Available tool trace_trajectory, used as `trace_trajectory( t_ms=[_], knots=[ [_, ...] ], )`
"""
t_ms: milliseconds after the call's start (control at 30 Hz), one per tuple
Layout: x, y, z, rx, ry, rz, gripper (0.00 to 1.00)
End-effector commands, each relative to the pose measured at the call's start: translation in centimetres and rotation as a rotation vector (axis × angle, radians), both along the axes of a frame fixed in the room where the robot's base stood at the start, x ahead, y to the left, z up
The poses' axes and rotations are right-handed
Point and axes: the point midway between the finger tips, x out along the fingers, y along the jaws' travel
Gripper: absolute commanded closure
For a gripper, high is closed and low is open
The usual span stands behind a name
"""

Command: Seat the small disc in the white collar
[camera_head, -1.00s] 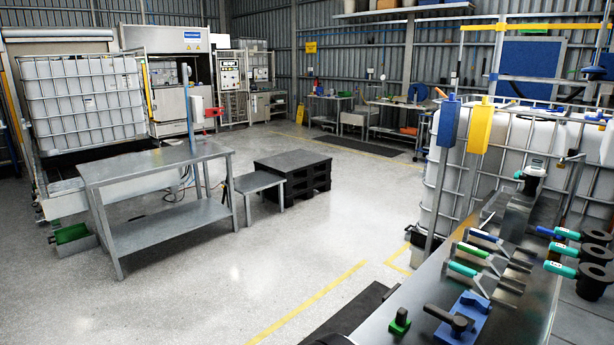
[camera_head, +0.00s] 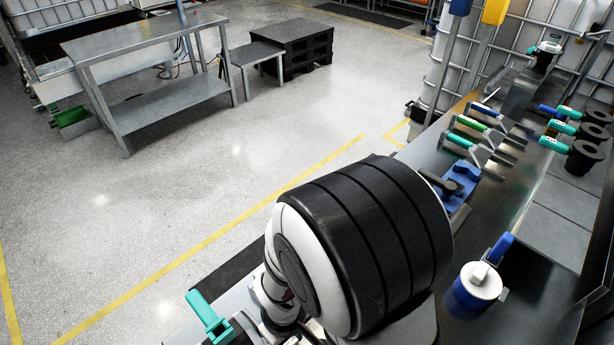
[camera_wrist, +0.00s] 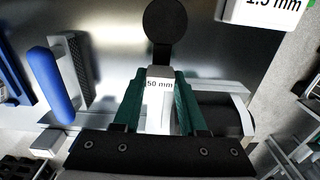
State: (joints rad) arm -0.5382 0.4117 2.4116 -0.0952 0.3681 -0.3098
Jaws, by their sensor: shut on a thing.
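In the wrist view my gripper (camera_wrist: 160,80) has dark green fingers shut on a white handle marked "50 mm" (camera_wrist: 159,86). A flat black disc (camera_wrist: 165,22) sits at the far end of this handle, above a bare metal surface. In the head view my arm's large black and white joint fills the middle, and I cannot make out the gripper's hold there. A white ring with a dark part (camera_head: 549,47) stands at the far end of the bench. A blue cup with a white top (camera_head: 478,284) stands at the near right. I cannot tell for certain which is the collar.
Several green- and blue-handled tools rest in holders on the bench (camera_head: 520,190), with black round-ended ones (camera_head: 585,155) along its right. A blue fixture with a black lever (camera_head: 455,183) is close behind my arm. A blue handle (camera_wrist: 50,85) stands left of my gripper.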

Motion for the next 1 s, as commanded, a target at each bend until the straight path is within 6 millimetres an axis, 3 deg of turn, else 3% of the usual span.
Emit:
trace_trajectory(
  t_ms=[500, 1000],
  knots=[
    [0.0, 0.0, 3.4, 0.001, -0.001, 0.0, 1.0],
    [0.3, 0.0, 3.6, 0.001, -0.001, 0.0, 1.0]
  ],
)
